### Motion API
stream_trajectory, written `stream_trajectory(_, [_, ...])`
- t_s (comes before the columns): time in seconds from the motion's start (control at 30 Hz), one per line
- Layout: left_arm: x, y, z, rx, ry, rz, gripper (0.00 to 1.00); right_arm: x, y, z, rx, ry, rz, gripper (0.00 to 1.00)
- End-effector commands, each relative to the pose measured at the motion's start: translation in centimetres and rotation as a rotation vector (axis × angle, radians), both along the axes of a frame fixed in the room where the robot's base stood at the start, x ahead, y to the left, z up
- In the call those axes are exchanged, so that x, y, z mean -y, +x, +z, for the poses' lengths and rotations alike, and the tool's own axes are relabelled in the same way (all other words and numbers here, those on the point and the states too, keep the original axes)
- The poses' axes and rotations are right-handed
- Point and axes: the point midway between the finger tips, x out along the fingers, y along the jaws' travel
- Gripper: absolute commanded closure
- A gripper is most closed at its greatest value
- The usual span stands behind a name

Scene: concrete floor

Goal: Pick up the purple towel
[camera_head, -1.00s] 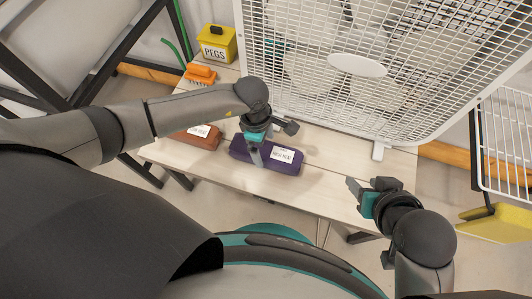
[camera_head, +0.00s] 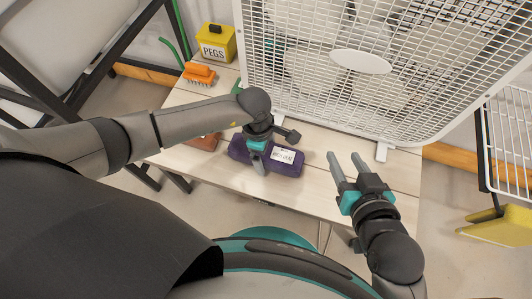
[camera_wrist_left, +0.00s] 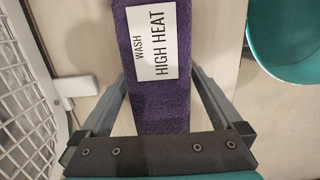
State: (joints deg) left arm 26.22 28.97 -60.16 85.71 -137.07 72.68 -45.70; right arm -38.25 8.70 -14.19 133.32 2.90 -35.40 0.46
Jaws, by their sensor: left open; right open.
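The purple towel (camera_head: 290,160) lies folded on the pale table, with a white label that reads "WASH HIGH HEAT" in the left wrist view. My left gripper (camera_head: 258,168) is at the towel, pointing down over its left half. In the left wrist view the towel (camera_wrist_left: 160,95) runs between the two fingers of my left gripper (camera_wrist_left: 160,92), which are open on either side of it. I cannot tell whether they touch it. My right gripper (camera_head: 346,160) is open and empty to the right of the towel, its fingers pointing toward the fan.
A white box fan (camera_head: 360,62) stands behind the towel. A brown folded towel (camera_head: 204,141) lies left of it, partly behind my left arm. An orange brush (camera_head: 199,74) and yellow PEGS box (camera_head: 216,43) are at the back left. Table (camera_head: 318,190) in front is bare.

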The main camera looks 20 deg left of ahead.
Motion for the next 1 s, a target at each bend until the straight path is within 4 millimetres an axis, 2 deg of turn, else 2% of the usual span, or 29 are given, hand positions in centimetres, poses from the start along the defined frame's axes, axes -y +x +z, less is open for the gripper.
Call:
stream_trajectory(0.13, [0.02, -0.01, 0.01, 0.0, 0.0, 0.0, 0.02, 0.0, -0.02, -0.01, -0.001, 0.0, 0.0, 0.5])
stream_trajectory(1.0, [0.02, -0.01, 0.02, 0.0, 0.0, 0.0, 1.0, 0.02, -0.05, -0.07, -0.004, -0.002, 0.001, 0.5])
